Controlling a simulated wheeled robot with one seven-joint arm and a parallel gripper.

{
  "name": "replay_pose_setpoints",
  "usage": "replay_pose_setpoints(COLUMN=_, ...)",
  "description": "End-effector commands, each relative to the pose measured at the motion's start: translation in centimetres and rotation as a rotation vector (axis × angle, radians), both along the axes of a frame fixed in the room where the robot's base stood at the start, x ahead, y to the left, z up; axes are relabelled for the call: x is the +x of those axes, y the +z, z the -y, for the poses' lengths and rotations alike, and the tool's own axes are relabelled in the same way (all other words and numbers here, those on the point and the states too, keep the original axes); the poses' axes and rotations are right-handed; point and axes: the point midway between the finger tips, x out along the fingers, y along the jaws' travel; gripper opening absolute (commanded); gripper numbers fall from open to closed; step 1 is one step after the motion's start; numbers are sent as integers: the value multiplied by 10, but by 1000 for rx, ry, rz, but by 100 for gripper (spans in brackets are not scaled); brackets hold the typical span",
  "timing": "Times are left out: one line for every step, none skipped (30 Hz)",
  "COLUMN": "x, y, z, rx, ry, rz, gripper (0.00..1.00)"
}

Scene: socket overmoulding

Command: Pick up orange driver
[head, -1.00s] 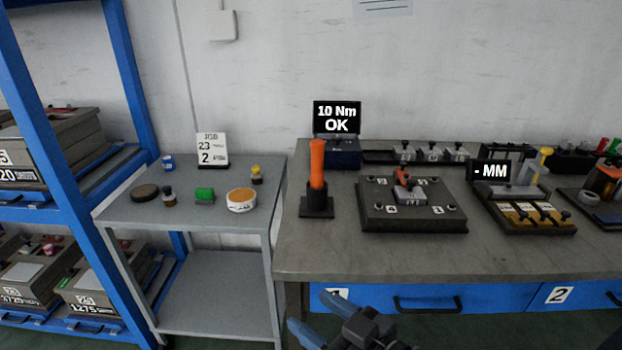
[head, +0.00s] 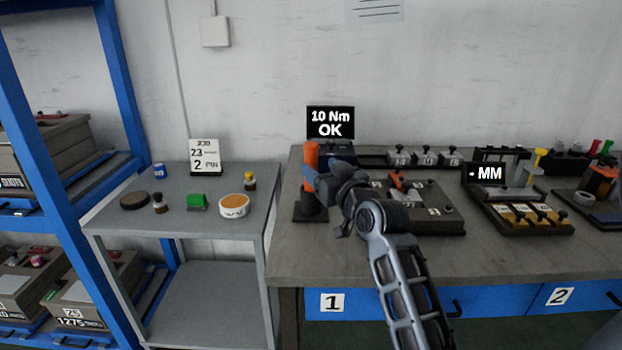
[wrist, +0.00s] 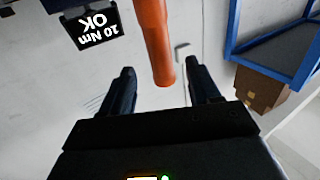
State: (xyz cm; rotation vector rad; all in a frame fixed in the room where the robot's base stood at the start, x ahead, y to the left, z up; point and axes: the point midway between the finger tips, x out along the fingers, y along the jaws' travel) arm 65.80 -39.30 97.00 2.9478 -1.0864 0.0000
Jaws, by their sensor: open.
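The orange driver (head: 311,158) stands upright in its black holder (head: 310,212) at the left end of the workbench. My gripper (head: 316,182) is at the driver, in front of its middle and hiding part of it. In the wrist view the driver (wrist: 155,45) comes down from the top edge, in line with the gap between the two fingers (wrist: 162,85). The fingers are open, with clear space on both sides of the driver. I cannot tell how deep the driver sits between them.
A torque display (head: 330,122) reading "10 Nm OK" stands behind the driver. A dark fixture plate (head: 440,222) lies right of it, partly behind my arm. A grey side table (head: 180,223) with small pots stands left. A blue rack (head: 120,70) is at far left.

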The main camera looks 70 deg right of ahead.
Motion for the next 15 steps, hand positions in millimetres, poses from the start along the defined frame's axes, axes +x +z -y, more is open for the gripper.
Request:
replay_pose_setpoints(x=5, y=1, z=4, rx=0, ry=0, rz=0, gripper=61)
replay_pose_setpoints(x=7, y=1, z=6, rx=0, ry=0, rz=0, gripper=61)
replay_pose_setpoints(x=9, y=2, z=8, rx=-1, ry=0, rz=1, gripper=61)
replay_pose_setpoints(x=11, y=3, z=10, rx=-1, ry=-1, rz=1, gripper=61)
replay_pose_setpoints(x=14, y=4, z=12, rx=0, ry=-1, rz=0, gripper=61)
replay_pose_setpoints(x=17, y=5, z=16, rx=-1, ry=-1, rz=1, gripper=61)
replay_pose_setpoints(x=21, y=7, z=18, rx=-1, ry=-1, rz=1, gripper=61)
replay_pose_setpoints(x=25, y=8, z=21, rx=-1, ry=0, rz=1, gripper=61)
replay_pose_setpoints(x=29, y=9, z=25, rx=-1, ry=0, rz=1, gripper=61)
replay_pose_setpoints(x=33, y=9, z=28, rx=-1, ry=0, rz=1, gripper=61)
replay_pose_setpoints(x=36, y=8, z=30, rx=1, ry=0, rz=1, gripper=61)
replay_pose_setpoints(x=39, y=7, z=33, rx=1, ry=0, rz=1, gripper=61)
replay_pose_setpoints(x=42, y=7, z=35, rx=1, ry=0, rz=1, gripper=61)
replay_pose_setpoints(x=43, y=7, z=37, rx=-1, ry=0, rz=1, gripper=61)
replay_pose_setpoints(x=45, y=7, z=38, rx=-1, ry=0, rz=1, gripper=61)
